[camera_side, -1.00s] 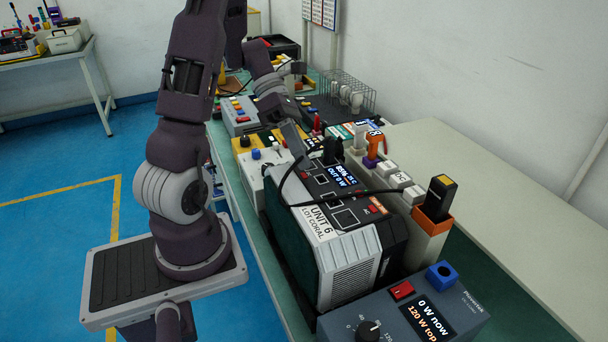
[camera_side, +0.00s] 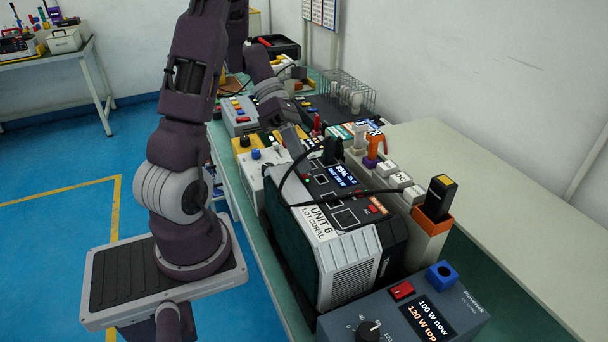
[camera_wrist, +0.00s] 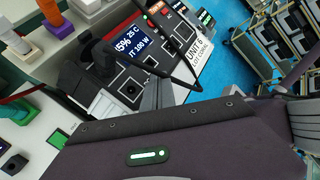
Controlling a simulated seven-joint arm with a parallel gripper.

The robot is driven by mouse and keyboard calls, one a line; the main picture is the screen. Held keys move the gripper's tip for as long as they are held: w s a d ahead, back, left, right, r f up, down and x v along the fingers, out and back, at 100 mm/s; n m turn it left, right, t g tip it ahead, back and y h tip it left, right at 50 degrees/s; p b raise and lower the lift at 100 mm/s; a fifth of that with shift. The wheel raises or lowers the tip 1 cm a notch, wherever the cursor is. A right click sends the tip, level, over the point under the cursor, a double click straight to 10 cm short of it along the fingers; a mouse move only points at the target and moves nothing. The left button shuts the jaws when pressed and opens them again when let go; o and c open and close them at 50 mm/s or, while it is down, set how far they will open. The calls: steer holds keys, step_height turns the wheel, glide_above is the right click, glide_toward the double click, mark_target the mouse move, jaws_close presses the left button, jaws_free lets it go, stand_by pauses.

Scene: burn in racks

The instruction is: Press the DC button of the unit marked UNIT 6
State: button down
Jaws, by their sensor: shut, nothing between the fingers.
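The unit marked UNIT 6 (camera_side: 345,250) is a black and grey box standing on the bench, with a white label reading UNIT 6, LOT CORAL. My gripper (camera_side: 299,147) is shut and empty, low at the far end of the unit. Its tips are partly hidden, so I cannot tell whether it touches the panel.
A black cable arches over the unit from a black plug (camera_side: 332,150). A grey power meter (camera_side: 400,318) stands in front, reading 100 W now. A holder with an orange rim (camera_side: 432,223) stands at right. Other boxes and a wire basket (camera_side: 347,92) lie behind.

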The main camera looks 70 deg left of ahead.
steer(key=shift+r, duration=0.5)
steer(key=shift+r, duration=0.1)
steer(key=shift+r, duration=2.95)
step_height(320, 180, up, 8)
